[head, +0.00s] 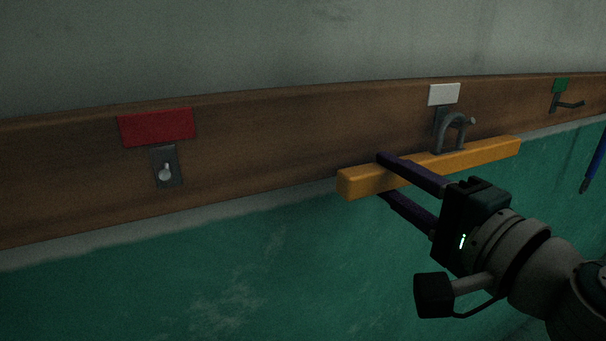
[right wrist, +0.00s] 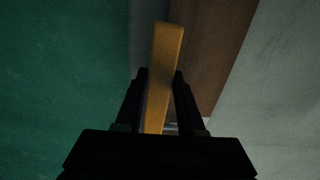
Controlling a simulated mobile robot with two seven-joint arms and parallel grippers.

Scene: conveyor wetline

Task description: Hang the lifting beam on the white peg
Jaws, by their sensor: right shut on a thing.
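The lifting beam (head: 480,156) is a yellow-orange bar with a grey loop (head: 460,117) standing on its top. My right gripper (head: 384,176) is shut on the bar, left of the loop. The bar also shows between the fingers in the right wrist view (right wrist: 166,60). The white peg's tip (head: 473,121) shows at the loop's upper right edge, below a white label (head: 444,94). The loop overlaps the peg's plate, and I cannot tell whether the peg passes through it. My left gripper is not in view.
A wooden rail (head: 270,146) runs along the wall. It carries a peg (head: 165,173) under a red label (head: 157,127) at left and a peg (head: 571,105) under a green label (head: 561,85) at right. A blue object (head: 595,160) hangs at the right edge.

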